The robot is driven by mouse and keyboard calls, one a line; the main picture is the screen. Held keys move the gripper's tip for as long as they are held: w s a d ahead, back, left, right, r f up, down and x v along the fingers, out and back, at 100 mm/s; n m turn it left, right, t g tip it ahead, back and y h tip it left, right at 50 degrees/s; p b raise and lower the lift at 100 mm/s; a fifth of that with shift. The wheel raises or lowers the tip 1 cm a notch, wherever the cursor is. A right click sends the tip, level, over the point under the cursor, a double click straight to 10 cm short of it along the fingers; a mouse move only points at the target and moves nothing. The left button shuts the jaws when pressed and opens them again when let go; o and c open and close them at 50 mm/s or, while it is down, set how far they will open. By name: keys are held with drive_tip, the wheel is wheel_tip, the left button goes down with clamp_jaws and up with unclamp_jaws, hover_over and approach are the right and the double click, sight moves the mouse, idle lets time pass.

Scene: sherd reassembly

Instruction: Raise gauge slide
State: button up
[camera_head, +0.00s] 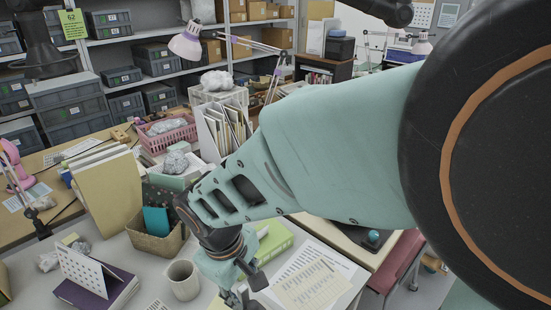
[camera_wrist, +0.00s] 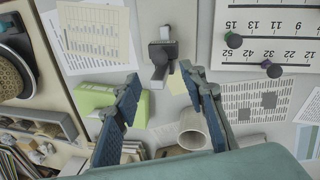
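In the head view my gripper (camera_head: 243,287) points down over the desk at the bottom middle, and my arm hides much of that area.
A mug (camera_head: 183,280) stands close left of my gripper, with a wicker basket (camera_head: 155,240) behind it. A green box (camera_head: 272,240) and printed sheets (camera_head: 312,278) lie to the right. A desk calendar (camera_head: 85,268) stands at the left. Little desk is bare.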

sight(252, 304)
drive_tip(key=f+b, duration=0.2)
drive_tip(key=f, duration=0.1)
drive_tip(key=w+f+b, duration=0.1)
drive_tip(key=f+b, duration=0.1)
drive_tip(key=f, duration=0.1)
drive_tip(key=d+f+b, duration=0.1)
drive_tip(key=f+b, duration=0.1)
drive_tip(key=f, duration=0.1)
drive_tip(key=shift+w+b, duration=0.3)
clamp_jaws()
drive_tip(key=shift+r, duration=0.1)
